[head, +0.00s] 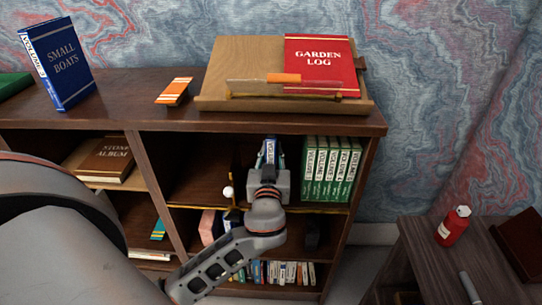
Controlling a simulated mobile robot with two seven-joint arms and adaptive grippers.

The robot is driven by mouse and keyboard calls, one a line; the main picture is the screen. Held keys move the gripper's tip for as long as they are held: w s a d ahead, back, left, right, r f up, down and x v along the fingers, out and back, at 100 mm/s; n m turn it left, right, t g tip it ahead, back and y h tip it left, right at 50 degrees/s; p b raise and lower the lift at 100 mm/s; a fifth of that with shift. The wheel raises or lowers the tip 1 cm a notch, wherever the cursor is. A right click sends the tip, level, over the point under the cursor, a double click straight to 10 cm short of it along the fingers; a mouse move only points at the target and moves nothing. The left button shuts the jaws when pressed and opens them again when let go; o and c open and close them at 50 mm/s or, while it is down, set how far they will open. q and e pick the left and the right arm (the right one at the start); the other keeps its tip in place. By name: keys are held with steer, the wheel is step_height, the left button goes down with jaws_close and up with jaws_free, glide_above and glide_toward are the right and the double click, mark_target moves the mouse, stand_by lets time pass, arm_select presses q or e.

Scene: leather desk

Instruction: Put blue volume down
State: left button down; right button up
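A blue volume (269,148) with a white spine label stands roughly upright in the upper right shelf bay, left of the green volumes (331,165). My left gripper (268,168) reaches into this bay from the front, its fingers around the lower spine of the blue volume. The gripper looks shut on it, though its fingertips are partly hidden. I cannot tell whether the book touches the shelf board. Another blue book, Small Boats (62,65), stands on the cabinet top at left. My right gripper is not in view.
A gold-edged shelf board (318,208) runs below the green volumes. A small white ball-like item (228,192) is left of my gripper. Smaller books (285,272) fill the bottom shelf. A red Garden Log (320,66) lies on a sloped wooden stand (222,82) above.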

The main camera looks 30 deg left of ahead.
arm_select(q)
steer(key=f, duration=0.1)
steer(key=w+f, duration=0.1)
steer(key=shift+w+a+f, duration=0.15)
steer(key=shift+a+f, duration=0.25)
steer(key=shift+f, duration=0.3)
steer(key=shift+f, duration=0.15)
steer(key=c, duration=2.3)
jaws_free()
steer(key=shift+f+b, duration=0.15)
steer(key=shift+b, duration=0.15)
steer(key=o, duration=0.4)
